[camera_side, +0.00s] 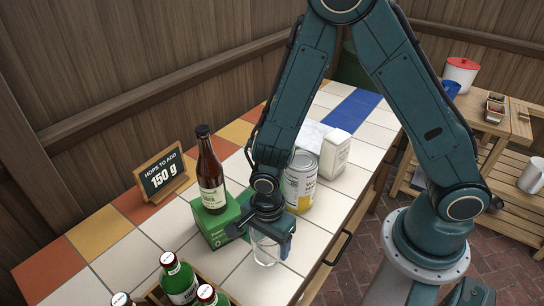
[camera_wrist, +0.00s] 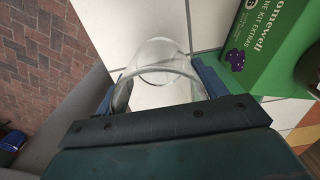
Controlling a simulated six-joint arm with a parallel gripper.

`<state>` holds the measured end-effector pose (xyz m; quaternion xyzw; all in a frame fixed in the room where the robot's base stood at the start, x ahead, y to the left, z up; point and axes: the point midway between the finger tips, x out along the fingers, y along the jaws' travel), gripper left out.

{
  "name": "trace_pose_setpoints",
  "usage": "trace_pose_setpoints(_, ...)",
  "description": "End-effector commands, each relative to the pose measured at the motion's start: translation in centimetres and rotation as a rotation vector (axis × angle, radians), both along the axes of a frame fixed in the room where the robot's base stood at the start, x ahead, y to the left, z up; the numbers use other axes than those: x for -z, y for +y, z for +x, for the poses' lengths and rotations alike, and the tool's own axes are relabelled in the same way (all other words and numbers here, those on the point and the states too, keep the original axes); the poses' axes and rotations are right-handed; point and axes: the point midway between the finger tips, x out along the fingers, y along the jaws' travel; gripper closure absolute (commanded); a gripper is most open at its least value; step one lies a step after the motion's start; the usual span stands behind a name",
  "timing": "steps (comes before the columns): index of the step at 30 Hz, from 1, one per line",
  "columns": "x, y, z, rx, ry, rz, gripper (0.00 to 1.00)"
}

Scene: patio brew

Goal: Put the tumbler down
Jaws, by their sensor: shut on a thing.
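The clear glass tumbler (camera_side: 265,252) is upright between the fingers of my gripper (camera_side: 269,228), low over the white tiles near the counter's front edge. In the wrist view, the tumbler (camera_wrist: 160,62) sits between the two blue fingers of my gripper (camera_wrist: 158,92), which is shut on it. I cannot tell whether its base touches the tiles. Part of its upper wall is hidden by my gripper in the side view.
A green box (camera_side: 213,222) stands close behind the tumbler, with a brown bottle (camera_side: 209,172) at it. A yellow-labelled can (camera_side: 300,184) and white carton (camera_side: 336,152) stand right. Green bottles (camera_side: 178,278) are front left. A sign (camera_side: 160,174) stands at the back.

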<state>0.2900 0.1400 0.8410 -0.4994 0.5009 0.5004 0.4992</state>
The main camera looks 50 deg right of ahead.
Motion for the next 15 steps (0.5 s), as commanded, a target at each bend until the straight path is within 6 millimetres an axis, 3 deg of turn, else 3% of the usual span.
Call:
trace_pose_setpoints(7,2.2,0.0,0.0,0.000,0.001,0.000,0.60)
trace_pose_setpoints(15,2.6,0.0,0.1,0.000,-0.001,0.001,0.60)
